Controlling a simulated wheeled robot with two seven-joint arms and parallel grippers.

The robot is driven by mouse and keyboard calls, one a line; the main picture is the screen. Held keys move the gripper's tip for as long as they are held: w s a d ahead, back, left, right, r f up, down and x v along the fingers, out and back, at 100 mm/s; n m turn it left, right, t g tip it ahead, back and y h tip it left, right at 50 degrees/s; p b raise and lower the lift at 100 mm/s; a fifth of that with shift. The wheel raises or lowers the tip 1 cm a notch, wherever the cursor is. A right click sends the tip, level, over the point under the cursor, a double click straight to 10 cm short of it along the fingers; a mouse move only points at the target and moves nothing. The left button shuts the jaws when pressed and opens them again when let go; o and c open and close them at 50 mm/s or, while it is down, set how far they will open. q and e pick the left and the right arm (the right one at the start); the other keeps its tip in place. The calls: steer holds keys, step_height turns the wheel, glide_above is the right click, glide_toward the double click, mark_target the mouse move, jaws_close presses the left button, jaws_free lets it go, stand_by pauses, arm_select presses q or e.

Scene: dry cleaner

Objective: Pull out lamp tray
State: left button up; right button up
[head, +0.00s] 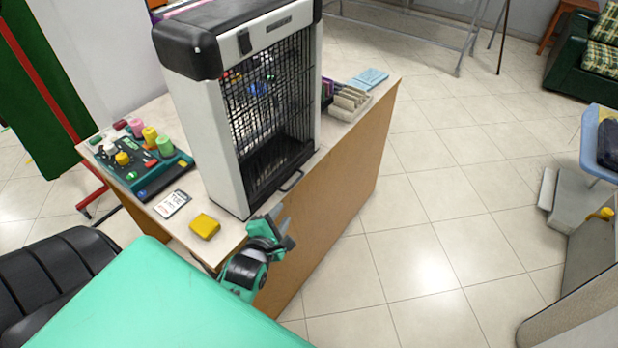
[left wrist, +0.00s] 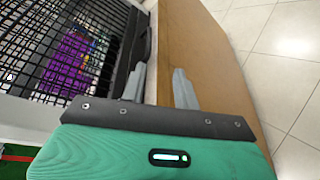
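The lamp (head: 240,95) is a tall white and black cabinet with a wire grille, standing on the wooden counter. Its black lamp tray (head: 262,191) sits at the foot of the grille, with a thin handle (head: 291,182) sticking out at the front. In the left wrist view the handle (left wrist: 146,46) lies just beyond the tip of the left-hand finger. My left gripper (head: 280,228) is at the counter's front edge, below and nearer than the handle. Its two grey fingers (left wrist: 160,77) are apart with nothing seen between them. My right gripper is not in view.
A yellow block (head: 205,226), a card (head: 172,204) and a green device (head: 143,165) are on the counter left of the lamp. A beige divided holder (head: 349,103) stands behind it. Clear tiled floor (head: 420,220) lies right of the counter.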

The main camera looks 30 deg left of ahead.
mark_target(297, 181)
arm_select(q)
steer(key=shift+n, duration=0.4)
steer(key=x, duration=0.4)
steer(key=r+p+x, duration=0.1)
steer(key=x, duration=0.4)
steer(key=r+x, duration=0.1)
steer(key=x, duration=0.3)
steer(key=shift+w+a+r, duration=0.1)
steer(key=shift+w+a, duration=0.25)
steer(key=shift+w, duration=0.25)
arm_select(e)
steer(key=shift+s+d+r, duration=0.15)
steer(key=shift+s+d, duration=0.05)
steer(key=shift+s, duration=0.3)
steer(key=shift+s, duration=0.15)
arm_select(q)
jaws_close()
